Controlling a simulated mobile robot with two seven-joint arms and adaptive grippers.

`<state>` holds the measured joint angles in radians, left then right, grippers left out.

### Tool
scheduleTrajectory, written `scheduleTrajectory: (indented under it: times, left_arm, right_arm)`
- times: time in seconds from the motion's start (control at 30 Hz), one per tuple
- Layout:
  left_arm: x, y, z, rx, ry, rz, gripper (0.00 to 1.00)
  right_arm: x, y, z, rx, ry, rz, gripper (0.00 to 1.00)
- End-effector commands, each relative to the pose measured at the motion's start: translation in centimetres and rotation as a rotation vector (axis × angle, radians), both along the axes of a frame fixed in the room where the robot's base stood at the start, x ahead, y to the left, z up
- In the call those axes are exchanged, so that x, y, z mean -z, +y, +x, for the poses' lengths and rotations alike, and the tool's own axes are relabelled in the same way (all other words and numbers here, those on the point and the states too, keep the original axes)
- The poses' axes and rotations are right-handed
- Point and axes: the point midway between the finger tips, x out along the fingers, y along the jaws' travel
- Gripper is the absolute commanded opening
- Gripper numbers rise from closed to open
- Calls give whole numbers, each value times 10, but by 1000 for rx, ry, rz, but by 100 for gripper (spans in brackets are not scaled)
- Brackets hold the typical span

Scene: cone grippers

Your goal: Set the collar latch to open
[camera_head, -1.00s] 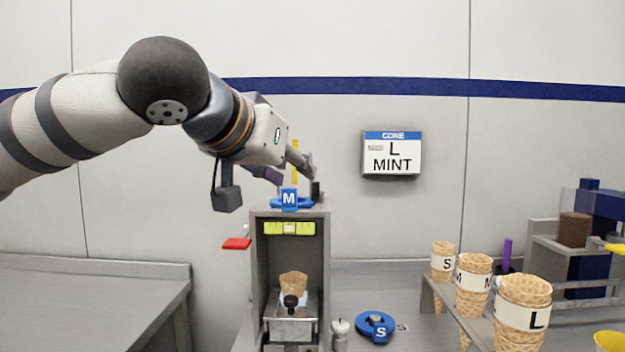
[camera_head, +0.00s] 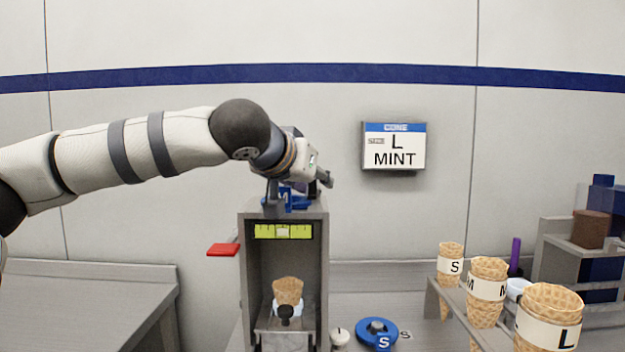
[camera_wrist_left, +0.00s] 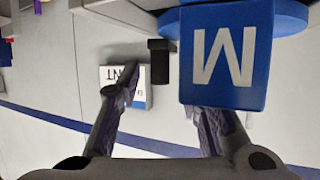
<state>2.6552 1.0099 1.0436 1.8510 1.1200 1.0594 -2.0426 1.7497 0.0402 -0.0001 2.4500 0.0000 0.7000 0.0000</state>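A grey upright cabinet (camera_head: 246,275) has a blue collar (camera_head: 300,203) on its top, with a blue M tab (camera_head: 284,197) partly hidden behind my left wrist. In the left wrist view the M tab (camera_wrist_left: 226,55) is large and close, covering part of the right finger. A small black block (camera_wrist_left: 159,60) beside it may be the collar latch; its setting I cannot tell. My left gripper (camera_head: 320,181) is just above the cabinet top. Its fingers (camera_wrist_left: 165,100) are apart, with nothing held between them. My right gripper is not in view.
A red flag-like lever (camera_head: 223,250) sticks out left of the cabinet. A cone (camera_head: 287,291) stands inside. A blue S collar (camera_head: 377,332) lies on the counter. Cones marked S (camera_head: 451,266), M (camera_head: 487,290) and L (camera_head: 549,318) stand right. A wall sign (camera_head: 394,146) reads L MINT.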

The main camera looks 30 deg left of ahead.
Motion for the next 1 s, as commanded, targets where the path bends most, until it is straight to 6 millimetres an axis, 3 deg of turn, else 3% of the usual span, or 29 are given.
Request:
scheduleTrajectory:
  times: [0.2, 0.37, 0.77, 1.0]
  left_arm:
    - [0, 0, 1, 0, -1, 0, 33]
    - [0, 0, 0, 0, -1, 0, 0]
    - [-1, -4, 2, -43, -2, 3, 0]
    - [-1, -13, 6, -198, -4, 6, 0]
  right_arm:
    - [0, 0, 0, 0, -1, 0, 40]
    - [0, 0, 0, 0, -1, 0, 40]
    - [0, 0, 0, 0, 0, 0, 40]
    - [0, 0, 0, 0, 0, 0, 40]
